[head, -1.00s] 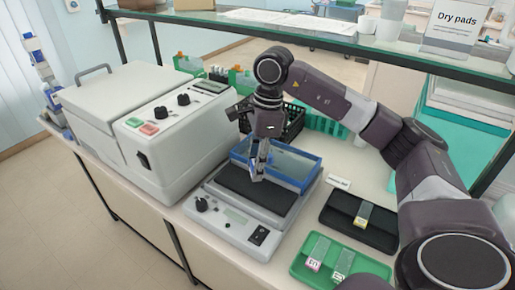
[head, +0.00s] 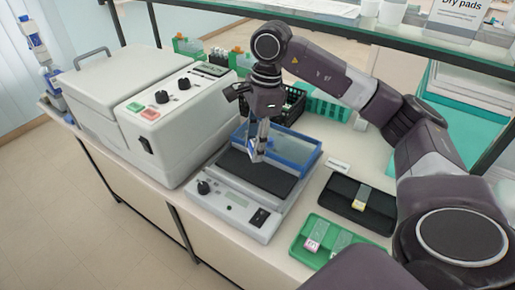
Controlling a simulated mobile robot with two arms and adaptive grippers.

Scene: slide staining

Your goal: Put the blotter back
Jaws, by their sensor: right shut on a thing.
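My right gripper (head: 257,154) points down over the blue-rimmed tray and the dark plate (head: 240,168) of a grey bench device (head: 225,203). It is shut on a small, pale thing, seemingly the blotter, mostly hidden by the fingers. I cannot tell whether that thing touches the plate or the tray. The blue tray (head: 304,167) stands right behind the plate, partly hidden by the gripper. My left gripper is not in view.
A big grey machine (head: 100,82) stands at the left. A black slide holder (head: 379,221) and a green tray (head: 305,256) with slides lie front right. A black basket (head: 294,105) and green racks stand behind. A glass shelf (head: 300,22) with a "Dry pads" box (head: 455,18) crosses above.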

